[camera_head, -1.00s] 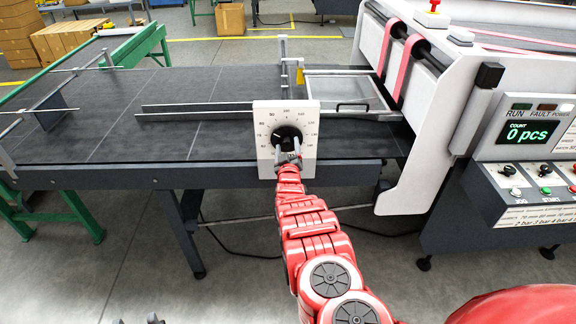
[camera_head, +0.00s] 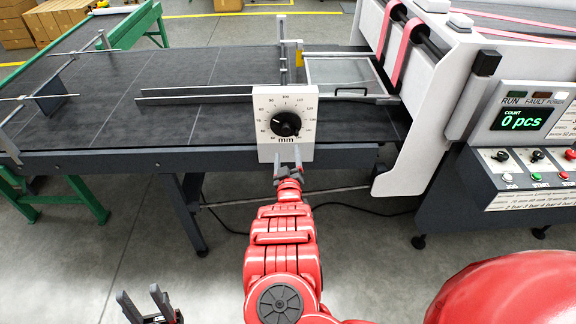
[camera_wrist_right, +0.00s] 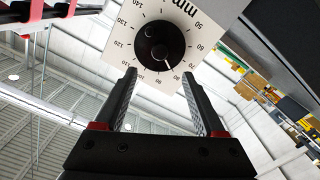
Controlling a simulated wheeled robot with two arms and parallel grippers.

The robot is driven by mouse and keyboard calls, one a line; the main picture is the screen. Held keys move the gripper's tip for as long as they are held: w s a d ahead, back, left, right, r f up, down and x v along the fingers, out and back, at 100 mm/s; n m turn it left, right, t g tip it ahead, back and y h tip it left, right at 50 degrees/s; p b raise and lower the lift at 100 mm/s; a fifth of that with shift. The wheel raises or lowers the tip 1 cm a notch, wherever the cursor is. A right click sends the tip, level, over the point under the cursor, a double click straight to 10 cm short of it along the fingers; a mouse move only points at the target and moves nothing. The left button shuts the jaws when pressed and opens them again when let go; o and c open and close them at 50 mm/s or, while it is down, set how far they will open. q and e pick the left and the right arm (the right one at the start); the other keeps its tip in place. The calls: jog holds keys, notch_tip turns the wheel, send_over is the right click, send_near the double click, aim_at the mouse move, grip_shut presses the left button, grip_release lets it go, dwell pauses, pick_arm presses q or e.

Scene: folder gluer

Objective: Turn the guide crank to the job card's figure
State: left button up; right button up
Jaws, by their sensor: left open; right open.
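The guide crank is a black round knob (camera_head: 286,124) on a white dial plate (camera_head: 303,150) marked in mm, at the table's front edge. It also shows in the right wrist view, as a black knob (camera_wrist_right: 160,45) with a white pointer line. The pointer lies roughly between 80 and 90 there; the exact figure is hard to read. My right gripper (camera_head: 288,165) is open and empty, just below and in front of the knob, apart from it; its fingers (camera_wrist_right: 165,100) flank empty space. My left gripper (camera_head: 146,304) is open and empty, low at the left. I see no readable job card.
The dark feed table (camera_head: 100,115) carries long guide rails (camera_head: 215,94). The white machine body (camera_head: 440,110) stands to the right, with a control panel (camera_head: 530,175) reading 0 pcs. A green frame (camera_head: 90,200) is at the left. The floor in front is open.

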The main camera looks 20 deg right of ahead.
jog(key=p+v, duration=0.3)
jog(key=v, duration=0.2)
jog(key=shift+s, duration=0.25)
